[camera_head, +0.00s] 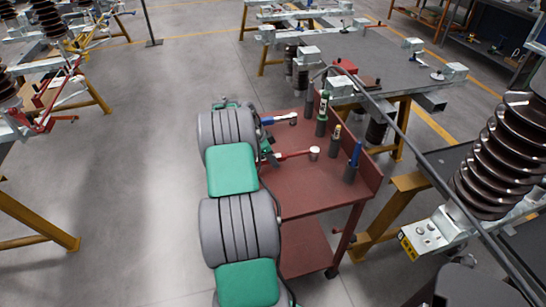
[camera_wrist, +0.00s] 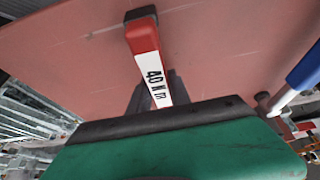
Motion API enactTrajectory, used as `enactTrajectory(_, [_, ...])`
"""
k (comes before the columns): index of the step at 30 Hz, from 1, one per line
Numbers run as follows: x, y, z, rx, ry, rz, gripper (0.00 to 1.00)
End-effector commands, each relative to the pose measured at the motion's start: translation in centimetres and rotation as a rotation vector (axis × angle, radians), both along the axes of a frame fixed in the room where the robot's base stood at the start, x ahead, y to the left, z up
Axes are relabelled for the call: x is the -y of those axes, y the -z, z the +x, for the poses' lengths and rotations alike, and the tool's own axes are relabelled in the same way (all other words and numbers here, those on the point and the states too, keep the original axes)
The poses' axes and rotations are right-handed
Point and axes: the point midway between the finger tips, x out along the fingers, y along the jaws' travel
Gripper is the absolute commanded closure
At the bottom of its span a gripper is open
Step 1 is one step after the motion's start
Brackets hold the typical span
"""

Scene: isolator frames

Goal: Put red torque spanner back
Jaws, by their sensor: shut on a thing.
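The red torque spanner (camera_head: 291,155) lies over the top of the red cart, its red handle toward my arm and a pale round end to the right. In the wrist view the spanner (camera_wrist: 146,52) runs away from my gripper, with a red part, a white label reading "40 N" and a dark end. My gripper (camera_head: 268,158) is at the cart's left edge, shut on the spanner. In the wrist view the fingers (camera_wrist: 155,98) are partly hidden by the green arm cover. I cannot tell whether the spanner touches the cart top.
The red cart (camera_head: 305,189) also bears a blue-handled spanner (camera_head: 279,119), which shows in the wrist view (camera_wrist: 303,68), and several upright holders with green, yellow and blue tools along its right side. A workbench (camera_head: 370,55) stands behind. Open floor (camera_head: 130,190) lies left.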

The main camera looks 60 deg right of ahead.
Motion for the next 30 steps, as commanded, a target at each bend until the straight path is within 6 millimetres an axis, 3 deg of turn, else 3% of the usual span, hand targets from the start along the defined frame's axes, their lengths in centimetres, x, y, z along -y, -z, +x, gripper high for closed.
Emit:
enactTrajectory(8, [0.1, 0.1, 0.1, 0.003, 0.000, -0.006, 1.00])
enactTrajectory(9, [0.1, 0.1, 0.1, 0.002, 0.000, -0.003, 0.75])
enactTrajectory(16, [0.1, 0.1, 0.1, 0.002, 0.000, -0.003, 0.56])
enactTrajectory(24, [0.1, -0.1, 0.1, 0.002, 0.000, -0.003, 0.55])
enactTrajectory(30, [-0.6, -2.6, 0.9, 0.005, -0.003, -0.007, 0.55])
